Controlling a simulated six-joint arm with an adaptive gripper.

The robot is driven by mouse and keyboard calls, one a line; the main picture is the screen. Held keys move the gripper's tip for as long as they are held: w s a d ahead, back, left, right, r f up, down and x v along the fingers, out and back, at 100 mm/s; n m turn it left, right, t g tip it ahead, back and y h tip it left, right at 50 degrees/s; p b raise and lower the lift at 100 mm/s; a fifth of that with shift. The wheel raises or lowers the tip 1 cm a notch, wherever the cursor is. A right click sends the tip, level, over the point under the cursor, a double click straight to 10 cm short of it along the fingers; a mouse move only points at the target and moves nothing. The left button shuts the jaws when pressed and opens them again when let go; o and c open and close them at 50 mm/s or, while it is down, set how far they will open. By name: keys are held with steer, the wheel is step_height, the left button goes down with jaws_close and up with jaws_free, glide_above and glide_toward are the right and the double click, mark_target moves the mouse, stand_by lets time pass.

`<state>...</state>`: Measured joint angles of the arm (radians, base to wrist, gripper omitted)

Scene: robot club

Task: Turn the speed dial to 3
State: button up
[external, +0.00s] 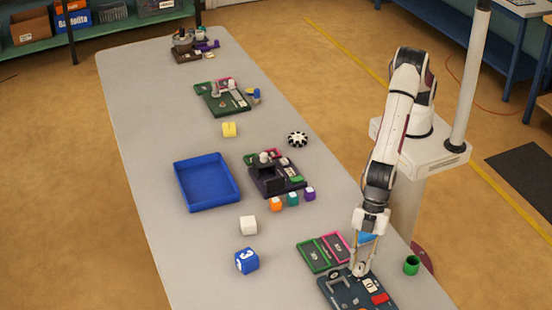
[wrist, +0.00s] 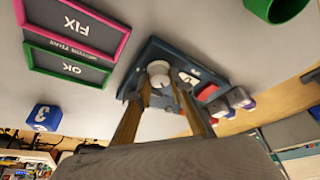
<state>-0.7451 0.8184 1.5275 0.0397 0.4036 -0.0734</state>
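A dark blue-grey control panel (external: 345,293) lies at the near end of the table, and it also shows in the wrist view (wrist: 205,64). A round white dial (wrist: 158,72) stands up from it; its setting cannot be read. My gripper (external: 361,267) points down at the panel, right over the dial. In the wrist view my two fingers (wrist: 161,84) are spread apart, one on each side of the dial. They look open around it; whether either finger touches it is unclear. The panel also carries a red button (external: 380,298) and a white switch (external: 370,285).
A green tray (external: 313,256) and a pink tray (external: 336,247) lie just beyond the panel. A green cup (external: 412,265) stands at its right.

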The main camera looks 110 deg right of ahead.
jaws_close()
steer(key=shift+m+t+h, duration=0.4)
steer(key=shift+m, duration=0.9)
steer(key=shift+a+m, duration=0.1)
steer(key=shift+m, duration=0.2)
steer(key=shift+s+a+m+t+h, duration=0.15)
steer(key=shift+m+h, duration=0.3)
steer(key=shift+m, duration=0.6)
steer(key=shift+w+d+m+t+h, duration=0.15)
steer(key=shift+m+h, duration=0.3)
steer(key=shift+m, duration=0.6)
steer(key=m, duration=0.2)
steer(key=m+h, duration=0.1)
steer(key=shift+s+a+m, duration=0.1)
steer(key=shift+a+m, duration=0.1)
steer(key=shift+m, duration=0.2)
steer(key=shift+m+h, duration=0.7)
steer(key=shift+m, duration=0.7)
